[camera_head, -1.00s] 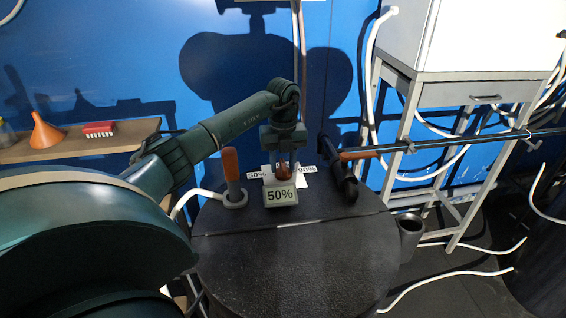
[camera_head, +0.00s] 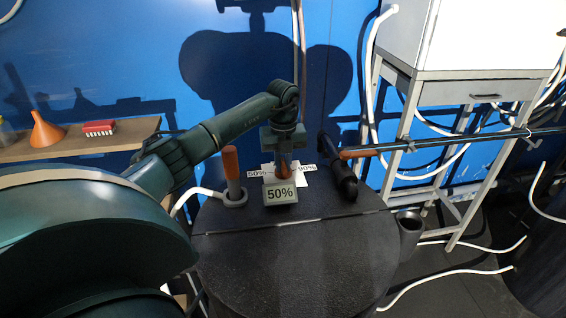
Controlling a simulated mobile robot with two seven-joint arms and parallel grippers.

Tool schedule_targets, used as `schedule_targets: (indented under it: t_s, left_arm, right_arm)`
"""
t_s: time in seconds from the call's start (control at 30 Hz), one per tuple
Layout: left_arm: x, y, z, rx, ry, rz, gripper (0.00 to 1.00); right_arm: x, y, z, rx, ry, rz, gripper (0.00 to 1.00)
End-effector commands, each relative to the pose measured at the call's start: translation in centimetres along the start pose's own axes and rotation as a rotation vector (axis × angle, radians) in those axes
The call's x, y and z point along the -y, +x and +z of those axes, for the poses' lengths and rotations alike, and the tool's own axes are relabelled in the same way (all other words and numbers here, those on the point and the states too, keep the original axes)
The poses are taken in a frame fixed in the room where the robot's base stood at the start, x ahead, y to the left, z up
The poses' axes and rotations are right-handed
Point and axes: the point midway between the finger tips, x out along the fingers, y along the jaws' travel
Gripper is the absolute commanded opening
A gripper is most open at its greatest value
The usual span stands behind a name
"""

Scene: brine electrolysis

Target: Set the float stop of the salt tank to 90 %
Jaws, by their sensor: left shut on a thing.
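The salt tank (camera_head: 300,260) is the dark round drum in the middle, seen from above. A small grey block reading 50% (camera_head: 281,195) stands on its lid. Behind it lies a white scale plate (camera_head: 305,178) with 50% at its left end and 90% at its right end. My left gripper (camera_head: 284,164) points down just behind the block. My right gripper is not in view.
An orange handle (camera_head: 231,168) stands upright left of the scale. A black fitting (camera_head: 341,172) stands to the right, near an orange-tipped rod (camera_head: 357,153). A grey cup (camera_head: 410,232) hangs at the tank's right edge. The front of the lid is clear.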

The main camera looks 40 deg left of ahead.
Motion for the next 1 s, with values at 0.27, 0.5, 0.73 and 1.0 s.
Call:
schedule_targets:
  t_s: [0.27,0.5,0.73,1.0]
  left_arm:
    - [-0.02,-0.1,0.06,0.001,0.049,0.0,0.0]
    - [0.04,-0.12,0.07,0.0,0.199,0.0,0.0]
    - [0.09,-0.14,0.07,0.001,0.41,0.0,0.0]
    - [0.22,-0.13,0.01,0.002,0.668,0.0,0.0]
  right_arm:
    - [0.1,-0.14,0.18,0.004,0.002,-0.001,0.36]
    - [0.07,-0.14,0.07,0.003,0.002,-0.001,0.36]
    - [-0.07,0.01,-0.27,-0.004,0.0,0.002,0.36]
    - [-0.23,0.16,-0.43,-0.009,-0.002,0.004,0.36]
